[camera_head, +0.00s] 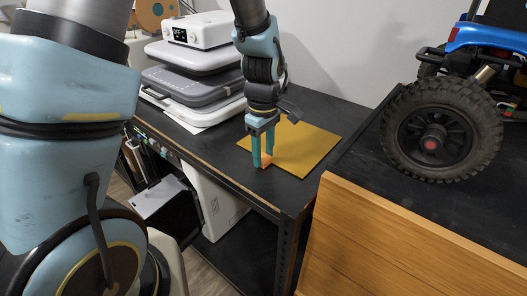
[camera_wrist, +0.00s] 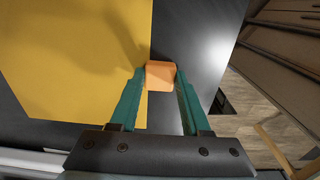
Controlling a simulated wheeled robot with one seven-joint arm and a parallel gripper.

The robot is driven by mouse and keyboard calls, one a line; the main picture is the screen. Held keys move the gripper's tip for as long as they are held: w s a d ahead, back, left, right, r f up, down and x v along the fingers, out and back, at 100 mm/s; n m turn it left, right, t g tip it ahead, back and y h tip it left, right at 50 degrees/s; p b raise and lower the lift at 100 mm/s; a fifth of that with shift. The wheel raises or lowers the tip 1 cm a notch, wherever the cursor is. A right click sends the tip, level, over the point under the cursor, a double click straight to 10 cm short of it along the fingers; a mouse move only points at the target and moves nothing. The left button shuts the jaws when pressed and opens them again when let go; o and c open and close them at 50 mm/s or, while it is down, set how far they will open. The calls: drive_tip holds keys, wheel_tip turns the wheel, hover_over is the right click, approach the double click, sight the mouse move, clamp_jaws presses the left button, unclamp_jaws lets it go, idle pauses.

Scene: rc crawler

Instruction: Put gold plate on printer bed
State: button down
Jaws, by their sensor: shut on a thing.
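The gold plate (camera_head: 303,147) is a flat square sheet on the black table, and it fills much of the left of the wrist view (camera_wrist: 70,60). My gripper (camera_head: 263,160), with teal fingers, points down at the plate's near left edge. In the wrist view, my gripper (camera_wrist: 161,78) is shut on a small orange block (camera_wrist: 160,75). The block overlaps the plate's edge, also in the head view (camera_head: 267,157); I cannot tell whether it is fixed to the plate. The plate looks flat at table height.
A white and grey layered machine (camera_head: 195,70) stands at the back left of the black table (camera_head: 228,138). A wooden-sided bench (camera_head: 390,240) at the right carries a blue crawler with a big black tyre (camera_head: 437,132). The table's front edge is close to my gripper.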

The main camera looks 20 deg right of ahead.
drive_tip(key=shift+f, duration=0.1)
drive_tip(key=shift+c, duration=1.8)
unclamp_jaws()
wheel_tip(320, 180, up, 12)
drive_tip(key=b, duration=0.2)
drive_tip(key=w+a+f+m, duration=0.2)
drive_tip(key=w+a, duration=0.2)
drive_tip(key=a, duration=0.8)
drive_tip(key=shift+a+f+m, duration=0.15)
drive_tip(key=shift+a+m, duration=0.1)
drive_tip(key=shift+m, duration=0.05)
drive_tip(key=a+f+m, duration=0.1)
drive_tip(key=a, duration=0.3)
drive_tip(key=s+a+f+m+t, duration=0.1)
drive_tip(key=a, duration=0.4)
drive_tip(key=a+f+m, duration=0.1)
drive_tip(key=a+m, duration=0.1)
drive_tip(key=a, duration=0.3)
drive_tip(key=shift+s+t, duration=0.3)
drive_tip(key=shift+s, duration=0.05)
drive_tip(key=shift+o, duration=0.4)
drive_tip(key=shift+s+a+f, duration=0.1)
drive_tip(key=shift+a, duration=0.2)
